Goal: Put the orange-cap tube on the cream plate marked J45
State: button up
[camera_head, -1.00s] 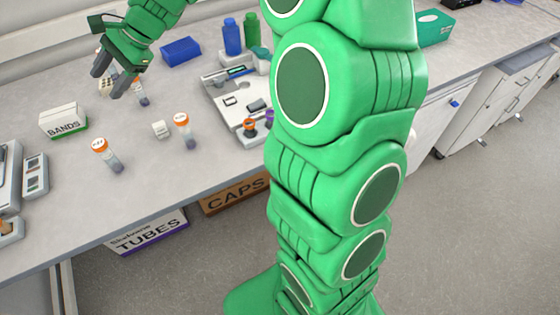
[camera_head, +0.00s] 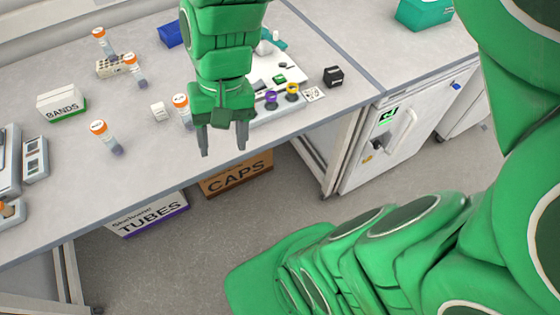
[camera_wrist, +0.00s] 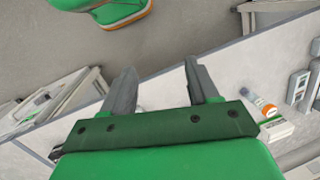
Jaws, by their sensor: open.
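Several orange-cap tubes are on the bench in the head view. One stands nearest the front (camera_head: 107,136), one is partly behind my gripper (camera_head: 181,108), and one is before a cream rack (camera_head: 136,70). Another is at the rack's back (camera_head: 104,44); whether it is in the rack is unclear. Cap lettering is too small to read. My gripper (camera_head: 223,145) is open and empty, pointing down by the bench's front edge, right of these tubes. The wrist view shows its spread fingers (camera_wrist: 160,92) and one orange-cap tube (camera_wrist: 260,103) off right. I cannot identify a cream plate marked J45.
A BANDS box (camera_head: 62,104) and a small white block (camera_head: 157,111) stand among the tubes. A white tray (camera_head: 262,72) lies behind my gripper, with a black block (camera_head: 333,76) to its right. TUBES (camera_head: 149,218) and CAPS (camera_head: 236,176) boxes are below the bench.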

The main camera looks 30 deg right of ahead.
jog(key=s+d+f+n+h, duration=0.1)
jog(key=s+d+n+h, duration=0.1)
jog(key=s+d, duration=0.4)
jog(key=s, duration=0.2)
jog(key=shift+s+d+f, duration=0.3)
jog(key=shift+s+d, duration=0.1)
